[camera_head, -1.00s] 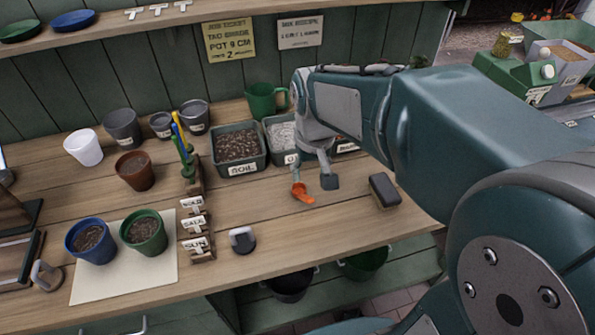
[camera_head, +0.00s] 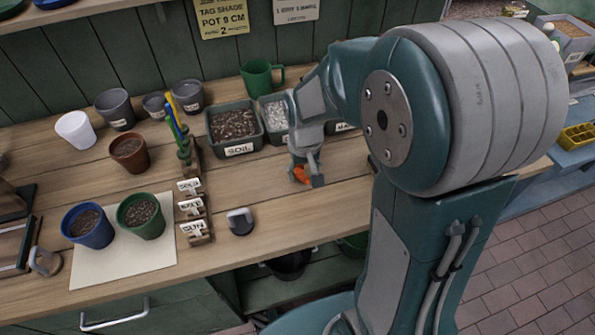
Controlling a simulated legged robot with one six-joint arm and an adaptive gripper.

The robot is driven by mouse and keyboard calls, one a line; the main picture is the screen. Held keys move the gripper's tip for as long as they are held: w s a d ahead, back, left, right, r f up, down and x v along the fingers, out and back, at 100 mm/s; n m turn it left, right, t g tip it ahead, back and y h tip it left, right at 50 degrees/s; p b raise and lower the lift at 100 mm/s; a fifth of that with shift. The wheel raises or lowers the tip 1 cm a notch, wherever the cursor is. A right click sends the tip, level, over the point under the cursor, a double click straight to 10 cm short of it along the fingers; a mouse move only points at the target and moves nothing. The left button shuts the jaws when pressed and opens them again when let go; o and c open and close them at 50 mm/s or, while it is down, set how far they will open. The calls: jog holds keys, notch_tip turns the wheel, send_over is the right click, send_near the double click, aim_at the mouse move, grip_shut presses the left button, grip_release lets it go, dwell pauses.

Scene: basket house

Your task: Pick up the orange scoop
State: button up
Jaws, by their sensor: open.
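The orange scoop (camera_head: 301,175) lies on the wooden bench, in front of the soil and gravel trays. My gripper (camera_head: 305,179) is right over it, pointing down, with its fingers at the scoop. The gripper is open. Part of the scoop is hidden by the gripper, and I cannot tell whether the fingers touch it.
A soil tray (camera_head: 236,145) and a gravel tray (camera_head: 276,125) stand just behind. Blue (camera_head: 88,226) and green (camera_head: 141,216) soil-filled pots stand on a pale sheet (camera_head: 120,270).

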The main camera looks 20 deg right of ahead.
jog(key=shift+f, duration=0.95)
grip_shut()
